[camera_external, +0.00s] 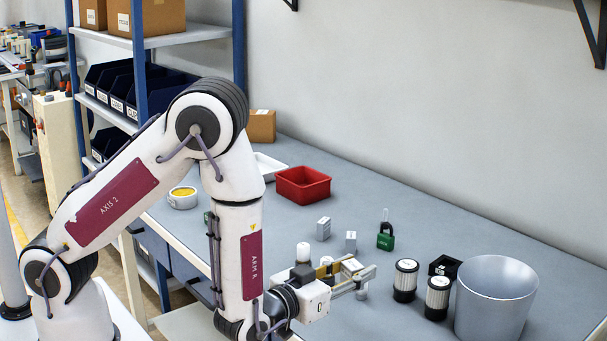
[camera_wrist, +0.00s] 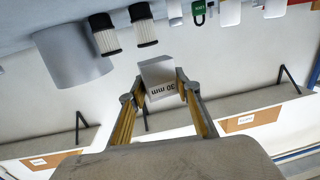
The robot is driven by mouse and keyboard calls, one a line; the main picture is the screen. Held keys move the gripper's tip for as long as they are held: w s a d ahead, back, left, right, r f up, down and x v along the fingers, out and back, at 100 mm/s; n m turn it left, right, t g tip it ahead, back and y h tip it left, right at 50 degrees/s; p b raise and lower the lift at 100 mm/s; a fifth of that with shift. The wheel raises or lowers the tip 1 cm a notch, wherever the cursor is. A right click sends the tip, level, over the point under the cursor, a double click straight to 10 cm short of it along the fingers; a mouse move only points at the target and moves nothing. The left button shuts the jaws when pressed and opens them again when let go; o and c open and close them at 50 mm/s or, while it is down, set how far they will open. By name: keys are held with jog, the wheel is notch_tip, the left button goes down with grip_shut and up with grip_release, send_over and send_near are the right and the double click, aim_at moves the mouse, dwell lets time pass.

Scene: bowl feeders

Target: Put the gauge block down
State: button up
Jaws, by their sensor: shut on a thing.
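My gripper (camera_wrist: 158,86) is shut on a pale grey gauge block (camera_wrist: 157,72) marked "30 mm", which sits between the two fingertips in the wrist view. The lettering appears upside down there. In the external view my gripper (camera_external: 358,281) is over the front middle of the grey bench, pointing right. The held block is small and partly hidden by the fingers there. I cannot tell its exact height over the bench. Two other small grey blocks stand on the bench farther back, one on the left (camera_external: 323,228) and one on the right (camera_external: 351,241).
A green padlock (camera_external: 385,237) stands behind my gripper. Two black-and-white filters (camera_external: 406,281), a small black tray (camera_external: 445,266) and a grey bin (camera_external: 495,298) are to the right. A red tray (camera_external: 303,184) is farther back. The bench (camera_external: 430,215) is clear behind the padlock.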

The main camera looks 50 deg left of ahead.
aim_at(362, 266)
jog(key=shift+w+d+r+m+h, duration=0.1)
jog(key=shift+w+d+m+h, duration=0.25)
jog(key=shift+h, duration=0.15)
jog(key=w, duration=0.1)
jog(key=m+h, duration=0.1)
jog(key=w+h, duration=0.1)
jog(key=shift+w+d+r, duration=0.3)
jog(key=shift+r, duration=0.05)
jog(key=w+a+r, duration=0.2)
jog(key=a, duration=0.5)
jog(key=w+a+r+y, duration=0.1)
jog(key=w+a, duration=0.1)
jog(key=a, duration=0.6)
jog(key=w+a+r, duration=0.2)
jog(key=w+a, duration=0.1)
jog(key=a, duration=0.4)
jog(key=shift+a+r+n, duration=0.25)
jog(key=shift+r+n, duration=0.1)
